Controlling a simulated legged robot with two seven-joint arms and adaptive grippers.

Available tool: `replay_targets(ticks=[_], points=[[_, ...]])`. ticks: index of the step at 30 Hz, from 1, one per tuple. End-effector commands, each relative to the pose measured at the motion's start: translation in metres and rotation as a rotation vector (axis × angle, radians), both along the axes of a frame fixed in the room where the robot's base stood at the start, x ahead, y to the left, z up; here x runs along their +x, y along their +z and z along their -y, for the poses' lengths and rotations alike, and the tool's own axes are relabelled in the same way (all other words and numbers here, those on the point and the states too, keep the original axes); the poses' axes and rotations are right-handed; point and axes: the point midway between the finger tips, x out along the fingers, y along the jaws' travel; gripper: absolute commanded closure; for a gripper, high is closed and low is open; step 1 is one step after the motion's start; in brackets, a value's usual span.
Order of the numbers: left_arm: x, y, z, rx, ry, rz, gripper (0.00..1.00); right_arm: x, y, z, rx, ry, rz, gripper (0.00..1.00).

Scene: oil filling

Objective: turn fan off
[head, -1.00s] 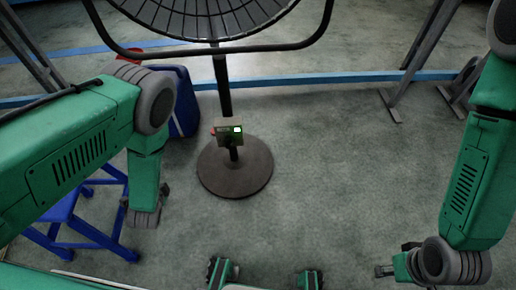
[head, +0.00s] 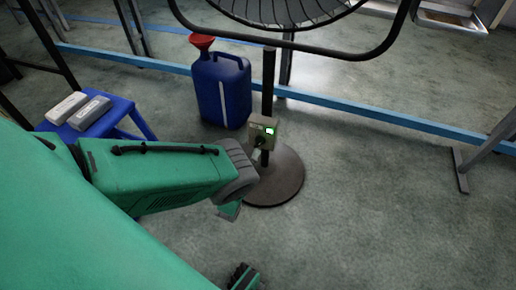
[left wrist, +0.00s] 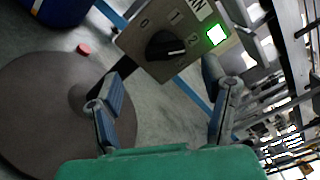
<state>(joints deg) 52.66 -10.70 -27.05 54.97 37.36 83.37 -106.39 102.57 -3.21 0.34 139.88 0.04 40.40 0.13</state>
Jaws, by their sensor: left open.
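The fan (head: 285,12) stands ahead on a dark post with a round base (head: 278,185). Its control box (head: 262,130) sits on the post with a lit green light. In the left wrist view the box (left wrist: 140,38) has a black knob (left wrist: 164,46) among marks 0, 1 and 2. The knob's white line points toward the side of the 2, and the green light (left wrist: 215,35) glows beside it. My left gripper (left wrist: 165,105) is open and empty, its two fingers just short of the box, below the knob in the picture. In the head view my arm hides most of it.
A blue canister (head: 222,90) with a red funnel (head: 202,41) stands left of the post. A blue stool (head: 122,108) bearing two grey blocks is farther left. A blue floor rail (head: 370,108) runs behind.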

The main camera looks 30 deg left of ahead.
Motion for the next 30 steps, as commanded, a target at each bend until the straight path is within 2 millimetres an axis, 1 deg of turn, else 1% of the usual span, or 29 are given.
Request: replay_targets(ticks=[1, 3, 6, 9, 15, 23, 26, 27, 28, 30], points=[[0.013, -0.002, -0.002, 0.001, -0.001, 0.004, 0.33, 0.0, -0.008, 0.001, -0.001, -0.001, 0.0, 0.6], [0.026, -0.002, -0.005, 0.001, -0.001, 0.003, 0.33, 0.0, -0.013, 0.001, -0.001, -0.002, -0.001, 0.6], [0.043, -0.003, -0.01, -0.003, -0.001, 0.003, 0.33, 0.0, -0.019, 0.001, -0.001, -0.002, -0.001, 0.6], [0.055, -0.004, -0.014, -0.006, -0.001, 0.001, 0.33, 0.0, -0.024, 0.001, -0.001, -0.002, -0.001, 0.6], [0.067, -0.003, -0.017, -0.008, -0.002, -0.001, 0.33, 0.0, -0.027, 0.001, -0.001, -0.001, -0.001, 0.6], [0.068, 0.0, -0.015, -0.001, -0.002, -0.001, 0.33, 0.0, -0.027, 0.001, -0.001, -0.002, 0.0, 0.6], [0.068, 0.0, -0.016, -0.002, -0.002, 0.0, 0.64, 0.0, -0.027, 0.001, -0.001, -0.002, 0.0, 0.6], [0.068, -0.001, -0.016, -0.003, -0.001, -0.001, 0.79, 0.0, -0.027, 0.001, -0.001, -0.002, 0.0, 0.6], [0.068, -0.001, -0.016, -0.004, -0.002, 0.0, 0.83, 0.0, -0.027, 0.001, -0.001, -0.002, 0.0, 0.6], [0.068, -0.001, -0.016, -0.005, -0.003, 0.0, 0.83, 0.0, -0.027, 0.001, -0.001, -0.002, 0.0, 0.6]])
